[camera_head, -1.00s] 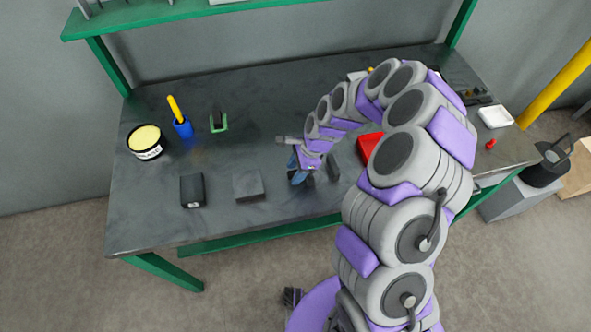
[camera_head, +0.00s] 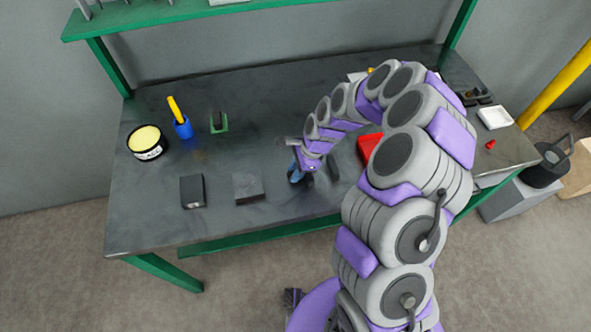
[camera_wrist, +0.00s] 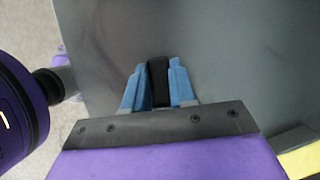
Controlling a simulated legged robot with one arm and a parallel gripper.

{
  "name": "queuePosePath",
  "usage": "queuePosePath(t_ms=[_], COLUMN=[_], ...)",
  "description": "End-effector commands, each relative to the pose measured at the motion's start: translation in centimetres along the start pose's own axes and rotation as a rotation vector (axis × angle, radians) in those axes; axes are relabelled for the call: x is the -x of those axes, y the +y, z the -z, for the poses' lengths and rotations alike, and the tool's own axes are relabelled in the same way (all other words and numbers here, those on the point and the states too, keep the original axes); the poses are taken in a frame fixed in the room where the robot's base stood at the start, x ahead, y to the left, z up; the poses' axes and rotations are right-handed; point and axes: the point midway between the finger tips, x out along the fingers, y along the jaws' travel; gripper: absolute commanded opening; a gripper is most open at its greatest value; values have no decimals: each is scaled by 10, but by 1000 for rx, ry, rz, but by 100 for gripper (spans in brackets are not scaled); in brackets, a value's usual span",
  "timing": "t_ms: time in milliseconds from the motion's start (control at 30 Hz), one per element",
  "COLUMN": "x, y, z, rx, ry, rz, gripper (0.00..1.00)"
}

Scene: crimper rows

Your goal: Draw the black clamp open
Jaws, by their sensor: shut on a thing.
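My gripper (camera_head: 296,172) is low over the front middle of the workbench. In the wrist view its two blue fingers (camera_wrist: 159,72) are closed on the sides of an upright black bar (camera_wrist: 158,88), which looks like part of the black clamp. The bar's lower end is hidden behind my gripper's mount. In the head view, another dark piece (camera_head: 333,167) shows just right of my gripper. I cannot tell whether it is joined to the held bar. My arm and gripper hide most of the clamp there.
On the workbench (camera_head: 240,110), a black block (camera_head: 192,191) and a grey block (camera_head: 247,187) lie left of my gripper. A red object (camera_head: 368,148) is close to its right. A yellow-topped tin (camera_head: 146,141), a blue holder (camera_head: 183,128) and a green piece (camera_head: 219,124) stand further left.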

Motion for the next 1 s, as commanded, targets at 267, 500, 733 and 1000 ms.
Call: queuePosePath(t_ms=[267, 500, 733, 1000], x=[-1, -12, -13, -12], y=[-2, -2, -2, -2], z=[-12, -36, -36, -34], rx=[2, 0, 0, 0], ry=[0, 1, 1, 0], rz=[2, 7, 10, 7], gripper=[0, 0, 0, 47])
